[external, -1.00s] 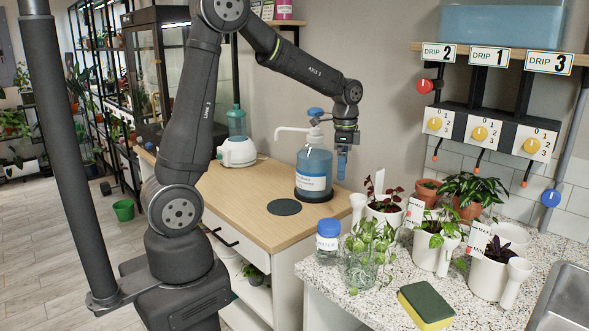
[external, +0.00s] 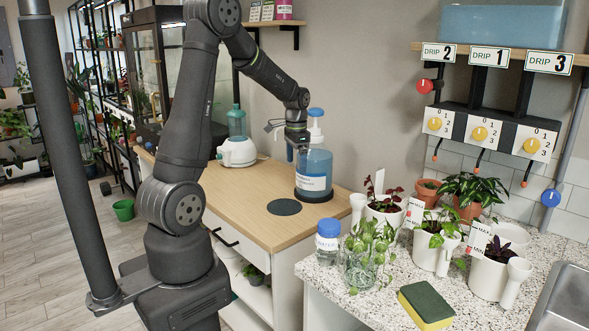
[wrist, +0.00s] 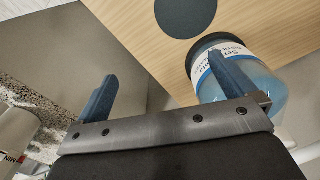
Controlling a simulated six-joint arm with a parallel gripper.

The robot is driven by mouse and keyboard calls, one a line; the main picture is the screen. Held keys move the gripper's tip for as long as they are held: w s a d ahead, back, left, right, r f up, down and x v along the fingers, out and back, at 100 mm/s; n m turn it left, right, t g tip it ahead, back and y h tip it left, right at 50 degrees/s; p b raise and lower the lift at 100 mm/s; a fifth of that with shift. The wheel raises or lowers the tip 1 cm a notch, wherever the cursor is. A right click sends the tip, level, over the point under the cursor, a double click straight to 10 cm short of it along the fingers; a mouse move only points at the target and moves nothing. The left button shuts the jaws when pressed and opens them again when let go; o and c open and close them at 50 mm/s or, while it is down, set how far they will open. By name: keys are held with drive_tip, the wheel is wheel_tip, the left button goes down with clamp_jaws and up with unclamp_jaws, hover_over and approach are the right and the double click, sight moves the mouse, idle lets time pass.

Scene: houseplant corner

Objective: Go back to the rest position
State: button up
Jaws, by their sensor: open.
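My gripper (external: 292,152) is open and empty, in the air beside the upper part of the blue pump bottle (external: 313,172), on its left in the external view. In the wrist view my gripper (wrist: 165,88) shows two blue fingers spread wide with nothing between them. The bottle (wrist: 265,88) shows there behind the right finger, which covers part of its label. I cannot tell whether they touch. The bottle stands upright on a dark base on the wooden counter (external: 240,190).
A dark round pad (external: 284,207) lies in front of the bottle. A white device with a green-blue tank (external: 237,150) stands at the counter's back left. Several potted plants, a blue-capped jar (external: 328,240) and a sponge (external: 425,305) occupy the speckled counter. Drip dials (external: 480,132) hang at right.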

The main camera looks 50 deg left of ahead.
drive_tip(key=s+a+f+n, duration=0.2)
drive_tip(key=s+a+n, duration=0.1)
drive_tip(key=a, duration=0.6)
drive_tip(key=shift+s, duration=0.2)
idle(2.8)
